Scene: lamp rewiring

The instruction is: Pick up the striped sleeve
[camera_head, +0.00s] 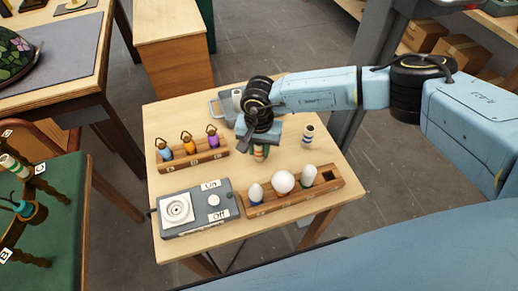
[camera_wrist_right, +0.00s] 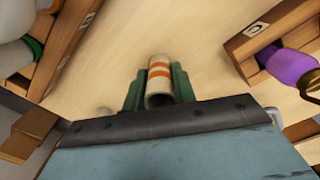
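A striped sleeve, pale with orange bands, shows in the right wrist view (camera_wrist_right: 159,76) between the two green fingers of my right gripper (camera_wrist_right: 158,88). The fingers lie close against both its sides, and its hollow end faces the camera. In the head view the sleeve (camera_head: 260,154) shows just below my right gripper (camera_head: 259,146), over the middle of the small wooden table. Whether it touches the tabletop is unclear. A second sleeve, pale with dark blue bands (camera_head: 307,134), stands upright to the right. My left gripper is not in view.
A wooden rack (camera_head: 192,158) holds several coloured sockets left of the gripper. A rack of white bulbs (camera_head: 333,184) and a grey On/Off test box (camera_head: 200,208) stand in front. A grey tray (camera_head: 217,106) with a pale cylinder is partly hidden behind my arm.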

